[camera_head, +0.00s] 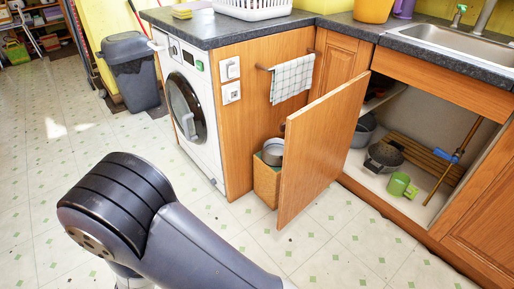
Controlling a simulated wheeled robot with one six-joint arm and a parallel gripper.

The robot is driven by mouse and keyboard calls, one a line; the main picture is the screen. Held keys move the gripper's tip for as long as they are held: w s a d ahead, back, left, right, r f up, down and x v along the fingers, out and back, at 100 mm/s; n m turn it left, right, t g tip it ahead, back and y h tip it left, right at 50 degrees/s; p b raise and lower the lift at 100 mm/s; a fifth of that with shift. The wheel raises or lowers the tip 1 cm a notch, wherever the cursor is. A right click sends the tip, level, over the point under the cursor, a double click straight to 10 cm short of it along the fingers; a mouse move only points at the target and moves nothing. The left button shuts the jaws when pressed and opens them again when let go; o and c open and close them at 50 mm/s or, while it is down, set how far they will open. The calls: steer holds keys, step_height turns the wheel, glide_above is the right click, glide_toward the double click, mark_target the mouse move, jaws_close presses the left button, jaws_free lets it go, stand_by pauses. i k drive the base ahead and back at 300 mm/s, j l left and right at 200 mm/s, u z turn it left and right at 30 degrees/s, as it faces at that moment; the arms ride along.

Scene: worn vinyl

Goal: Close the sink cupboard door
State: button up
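The sink cupboard door (322,150) is a plain wooden panel standing wide open. It juts out toward me from the left side of the cupboard opening. A small knob or handle (283,128) shows at its near edge. The open cupboard (425,118) under the sink shows its pale interior. My arm (150,215), dark grey with a rounded joint, fills the lower left foreground, apart from the door in the picture. My gripper is outside the view, so its state is hidden.
Left of the door, a wooden box (266,182) holding a pot (273,151) stands by the washing machine (188,110). The floor (345,250) in front is clear.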

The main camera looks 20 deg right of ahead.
mark_target(319, 136)
steer(key=j+u, duration=0.2)
steer(key=u, duration=0.2)
steer(key=i+j+u, duration=0.1)
steer(key=u, duration=0.3)
steer(key=i+j+u, duration=0.15)
steer(key=u, duration=0.25)
steer(key=i+j+z, duration=0.2)
steer(key=i+z, duration=0.15)
steer(key=i, duration=0.2)
steer(key=i+z, duration=0.15)
steer(key=z, duration=0.3)
steer(key=i+z, duration=0.15)
steer(key=z, duration=0.3)
steer(key=i+j+z, duration=0.15)
steer(key=z, duration=0.3)
steer(key=i+j+z, duration=0.1)
steer(key=z, duration=0.35)
steer(key=i+z, duration=0.15)
steer(key=z, duration=0.3)
steer(key=i+j+z, duration=0.1)
steer(key=z, duration=0.35)
steer(key=i+j+z, duration=0.1)
steer(key=j+z, duration=0.15)
steer(key=z, duration=0.2)
steer(key=i+j+z, duration=0.1)
steer(key=z, duration=0.35)
